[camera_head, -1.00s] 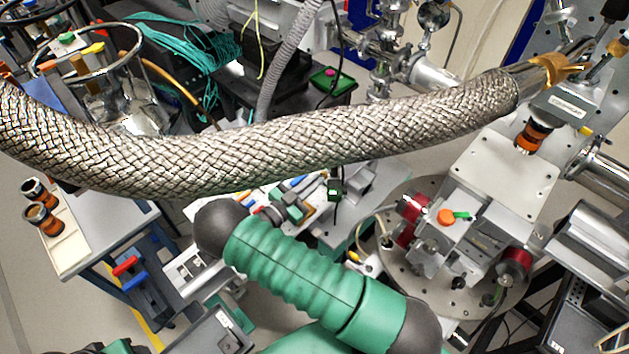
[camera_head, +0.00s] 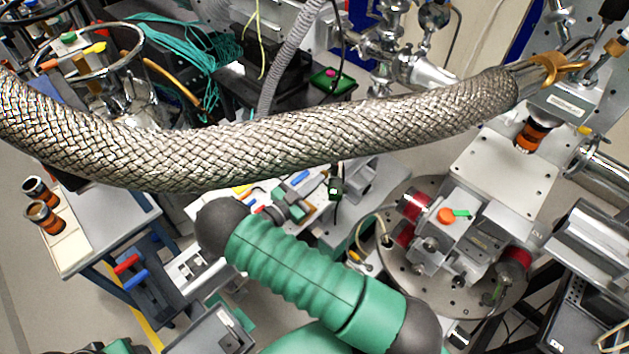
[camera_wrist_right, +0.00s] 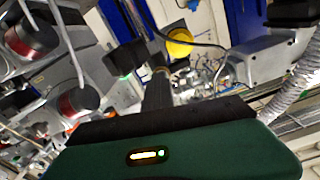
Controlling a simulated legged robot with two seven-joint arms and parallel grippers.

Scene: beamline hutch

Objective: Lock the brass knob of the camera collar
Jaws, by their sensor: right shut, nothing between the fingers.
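A grey boxed camera (camera_head: 560,101) with a white label stands at the upper right of the head view, with an orange-and-black lens (camera_head: 532,134) below it. A small yellow knob-like spot (camera_head: 585,130) shows beside it; I cannot tell if it is the brass knob. In the right wrist view my right gripper (camera_wrist_right: 160,82) shows dark fingers, shut and empty. A round yellow part (camera_wrist_right: 180,43) lies just beyond the fingertips; whether they touch is unclear. I cannot make out the right fingertips in the head view. My left gripper is out of view.
A braided hose (camera_head: 270,150) spans the head view, ending near a brass-coloured clamp (camera_head: 557,70). A round stage (camera_head: 400,265) with red-ringed parts stands at the right. A side table (camera_head: 110,225) holds spare lenses. In the wrist view a red-ringed part (camera_wrist_right: 75,102) is close at left.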

